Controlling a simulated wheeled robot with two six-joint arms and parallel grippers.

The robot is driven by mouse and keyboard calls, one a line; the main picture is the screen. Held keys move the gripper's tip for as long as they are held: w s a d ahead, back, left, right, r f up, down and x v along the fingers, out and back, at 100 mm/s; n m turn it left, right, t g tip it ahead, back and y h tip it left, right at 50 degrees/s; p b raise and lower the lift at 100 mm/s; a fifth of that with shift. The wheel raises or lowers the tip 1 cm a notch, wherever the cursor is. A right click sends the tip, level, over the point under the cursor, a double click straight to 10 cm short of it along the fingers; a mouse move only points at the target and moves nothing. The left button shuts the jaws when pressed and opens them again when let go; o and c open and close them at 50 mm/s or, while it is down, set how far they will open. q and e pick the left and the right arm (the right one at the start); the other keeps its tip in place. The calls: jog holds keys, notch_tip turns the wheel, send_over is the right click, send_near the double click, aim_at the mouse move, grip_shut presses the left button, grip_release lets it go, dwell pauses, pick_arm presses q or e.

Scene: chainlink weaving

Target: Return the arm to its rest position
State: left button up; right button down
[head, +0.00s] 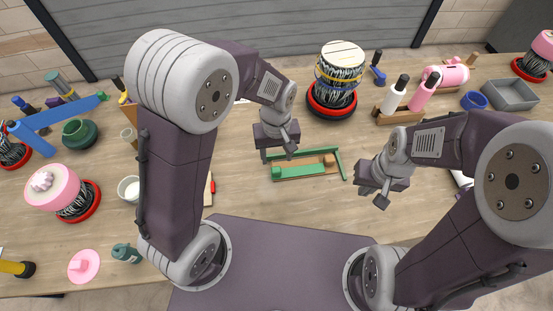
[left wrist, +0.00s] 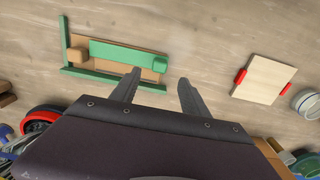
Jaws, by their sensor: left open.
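My left gripper (head: 277,154) hangs above the table just behind a wooden board with a green bar (head: 303,170) in a green frame. The green bar (left wrist: 120,52) shows there ahead of the fingers, to the left, beside a small tan block (left wrist: 78,54). My right gripper (head: 371,197) hangs to the right of the board, its fingers apart, with nothing seen between them. Its contact with the table cannot be told.
A pale board with red handles (left wrist: 264,79) lies to the right in the left wrist view. Black-and-white bundles on red bases (head: 331,104), bottles (head: 394,94) and a grey tray (head: 510,95) stand around the back and sides. Bare wood lies in front of the green frame.

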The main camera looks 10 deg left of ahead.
dwell(0.6)
pick_arm(q)
jog(key=s+a+m+t, duration=0.1)
jog(key=s+a+m, duration=0.2)
jog(key=s+a, duration=0.4)
jog(key=a, duration=0.4)
jog(key=shift+s+r, duration=0.15)
jog(key=shift+r, duration=0.25)
dwell(1.2)
